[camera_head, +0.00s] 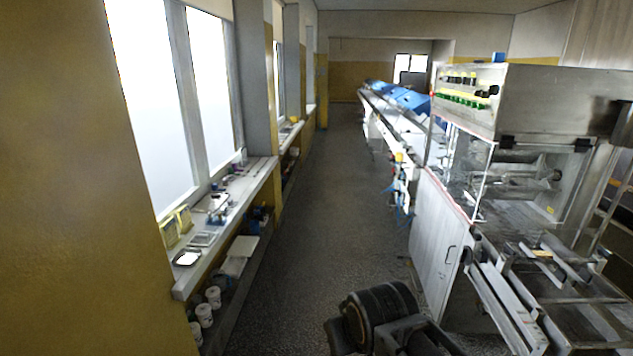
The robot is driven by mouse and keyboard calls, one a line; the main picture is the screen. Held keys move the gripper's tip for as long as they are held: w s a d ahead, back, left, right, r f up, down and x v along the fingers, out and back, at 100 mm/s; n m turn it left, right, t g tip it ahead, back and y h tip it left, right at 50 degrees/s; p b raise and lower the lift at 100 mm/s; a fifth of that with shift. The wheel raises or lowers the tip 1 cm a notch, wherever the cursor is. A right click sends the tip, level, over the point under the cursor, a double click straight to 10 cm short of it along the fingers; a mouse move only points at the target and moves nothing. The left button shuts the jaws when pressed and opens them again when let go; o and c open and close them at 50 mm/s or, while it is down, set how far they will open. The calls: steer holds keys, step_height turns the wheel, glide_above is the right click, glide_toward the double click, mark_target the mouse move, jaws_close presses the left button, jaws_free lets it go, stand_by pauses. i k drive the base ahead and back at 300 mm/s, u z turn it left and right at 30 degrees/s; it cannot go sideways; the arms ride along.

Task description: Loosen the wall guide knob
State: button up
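The enrober machine (557,104) stands at the right, with a steel housing and a clear guard. In front of it are a steel frame and long side rails (505,300). A small dark knob-like part (467,256) sits at the near corner of the machine, by the upper end of the rails. It is too small to tell whether it is the wall guide knob. Part of my arm shows at the bottom centre, left of the rails and apart from them. The fingers of my gripper do not show.
A grey floor aisle (335,190) runs clear between the window sill (262,172) on the left and the machine line on the right. The sill holds small trays and tools. White tubs (204,315) stand on a low shelf. A conveyor with blue covers (410,99) extends behind.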

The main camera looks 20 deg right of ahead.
mark_target(600, 251)
steer(key=z, duration=0.45)
steer(key=i, duration=1.6)
steer(key=z, duration=1.95)
steer(key=i, duration=1.05)
steer(key=z, duration=1.05)
steer(key=i, duration=0.45)
steer(key=u, duration=0.1)
